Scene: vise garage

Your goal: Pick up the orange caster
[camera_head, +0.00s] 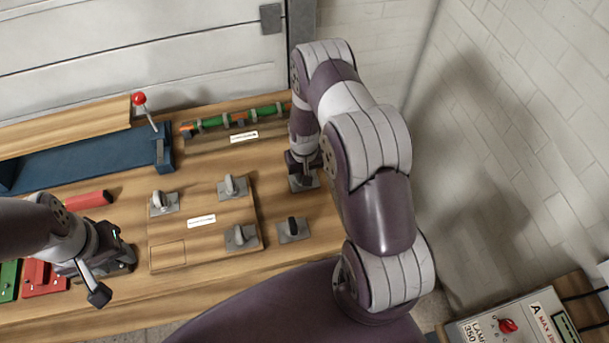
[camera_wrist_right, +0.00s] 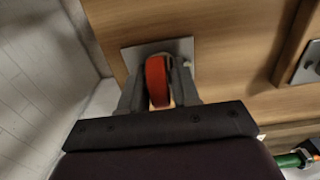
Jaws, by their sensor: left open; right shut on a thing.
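The orange caster (camera_wrist_right: 157,80) shows in the right wrist view as an orange-red wheel on a grey square plate (camera_wrist_right: 185,48). My right gripper (camera_wrist_right: 158,92) is shut on it, with one finger on each side of the wheel. In the head view my right gripper (camera_head: 303,172) is low at the right end of the bench, and it hides the wheel; part of the grey plate (camera_head: 305,185) shows beneath. The plate appears to rest on the wood. My left gripper (camera_head: 112,268) is open and empty above the front left of the bench.
Several grey casters, one at the front (camera_head: 241,238), stand on and beside a raised wooden board (camera_head: 200,245). A green bar (camera_head: 240,117) lies behind. A blue vise (camera_head: 80,165) is at the left. Red (camera_head: 42,275) and green blocks are near my left arm. A wall stands right.

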